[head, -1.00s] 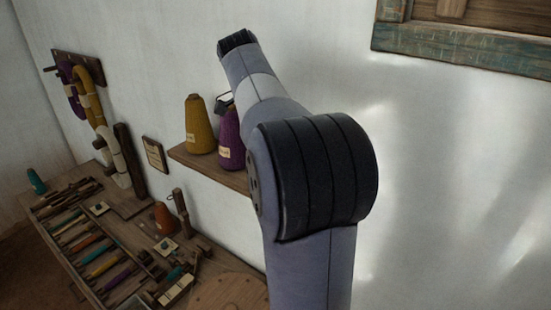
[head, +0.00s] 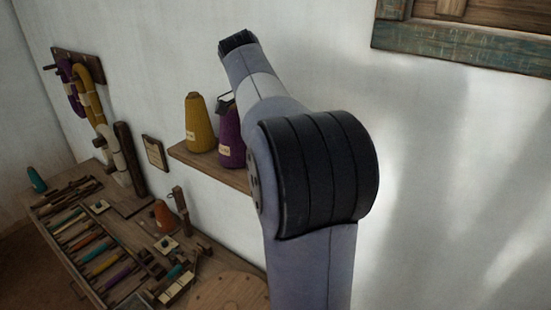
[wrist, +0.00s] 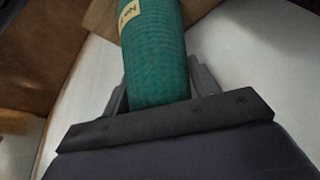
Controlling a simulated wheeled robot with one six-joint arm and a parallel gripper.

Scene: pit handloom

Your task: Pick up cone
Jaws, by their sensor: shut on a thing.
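In the wrist view a teal, ribbed cone (wrist: 155,55) with a pale label stands between the two grey fingers of my gripper (wrist: 158,85). The fingers are shut on it, one on each side. Its upper end runs out of the top of the picture. In the head view my arm hides most of the gripper and the teal cone. A yellow cone (head: 199,125) and a purple cone (head: 231,140) are upright on the wall shelf (head: 205,165); the arm partly covers the purple one.
A workbench (head: 118,218) at the lower left holds several tools, spools and a small orange cone (head: 164,217). Yarn hanks (head: 92,85) hang on a wall rack. A round wooden top (head: 230,292) is below the shelf. A wood-framed window (head: 460,40) is at upper right.

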